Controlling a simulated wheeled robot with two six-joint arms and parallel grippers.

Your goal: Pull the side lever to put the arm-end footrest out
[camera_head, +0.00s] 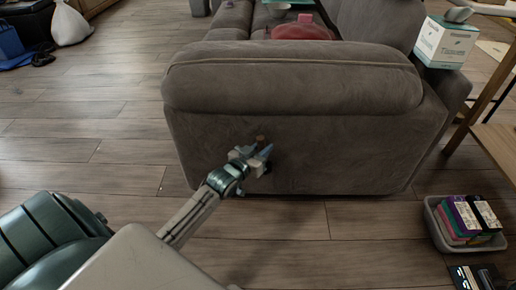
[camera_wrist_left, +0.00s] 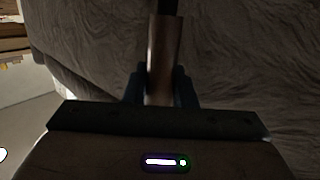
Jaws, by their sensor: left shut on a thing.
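The grey-brown sofa (camera_head: 330,155) stands with its arm end facing me, and its padded arm top is level. No footrest stands out from this end. The side lever (camera_head: 261,139) is a small brown handle low on the end panel, mostly hidden by my gripper in the head view. My left gripper (camera_head: 259,154) is at the panel, shut on the lever. In the left wrist view the brown lever handle (camera_wrist_left: 162,62) sits between the two dark blue fingers, with grey upholstery behind it. My right gripper is not in view.
A grey bin of boxes (camera_head: 436,226) stands on the wooden floor at the right, with a dark item in front. A wooden-legged table (camera_head: 490,90) is beside the sofa's right side. A white bag (camera_head: 70,24) lies far left. The floor left of the sofa is clear.

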